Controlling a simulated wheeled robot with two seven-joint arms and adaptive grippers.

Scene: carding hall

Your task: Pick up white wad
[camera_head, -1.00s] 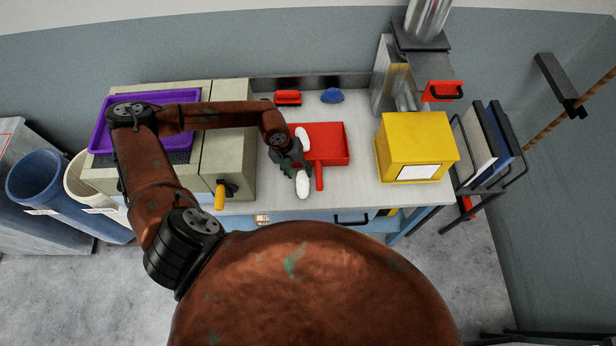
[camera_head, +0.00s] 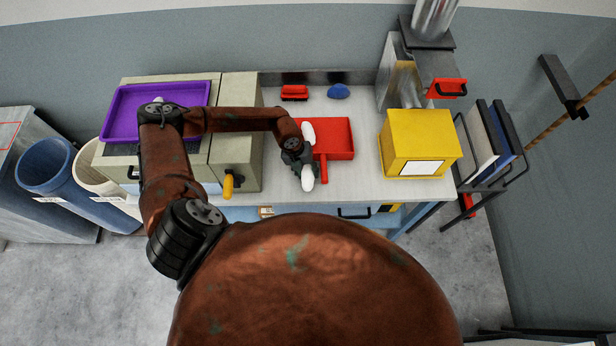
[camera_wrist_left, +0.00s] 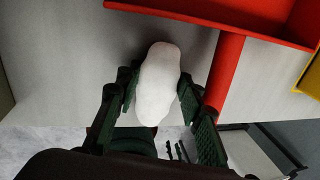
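A white wad (camera_head: 307,177) lies near the front edge of the table, left of the red dustpan's handle. My left gripper (camera_head: 301,168) reaches down to it from behind. In the left wrist view the wad (camera_wrist_left: 157,85) fills the gap between the two green-black fingers (camera_wrist_left: 158,92), and both pads appear to press on its sides. I cannot tell whether it is off the table. A second white wad (camera_head: 308,133) shows behind the gripper at the dustpan's left edge. My right gripper is not in view.
The red dustpan (camera_head: 338,140) lies close right of the wad; its handle (camera_wrist_left: 226,70) runs beside my right-hand finger. A yellow box (camera_head: 420,140) stands further right. A red brush (camera_head: 294,92) and blue lump (camera_head: 338,91) lie behind. A purple tray (camera_head: 125,115) sits on the machine at left.

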